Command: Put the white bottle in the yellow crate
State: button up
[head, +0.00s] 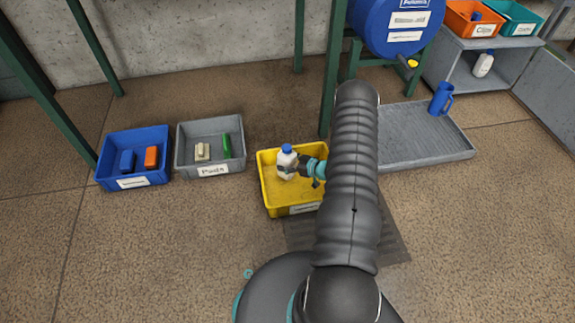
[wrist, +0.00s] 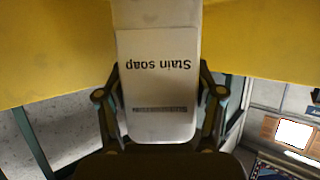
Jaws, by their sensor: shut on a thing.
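The white bottle (head: 287,165) with a blue cap is upright at the yellow crate (head: 268,199), over its left part in the head view. I cannot tell whether its base touches the crate floor. My gripper (head: 300,169) is shut on the bottle from the right side. In the wrist view, the bottle (wrist: 158,100) fills the middle between the fingers, its "Stain soap" label upside down. Yellow crate surfaces (wrist: 55,50) show on both sides of it. My arm hides part of the crate's right side.
A grey crate (head: 209,126) labelled "Pads" and a blue crate (head: 112,178) stand left of the yellow one. A grey tray (head: 410,145) holds a blue jug (head: 441,99) at right. Another white bottle (head: 483,64) is on the shelf. A green post (head: 331,80) rises behind the yellow crate.

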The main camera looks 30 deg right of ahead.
aim_at(294, 165)
jog(key=shift+f, duration=0.4)
jog(key=shift+f, duration=0.15)
jog(key=o, duration=1.6)
jog(key=shift+s+d+r, duration=0.15)
jog(key=shift+r, duration=0.1)
jog(key=shift+p+v, duration=0.4)
jog(key=shift+v, duration=3.15)
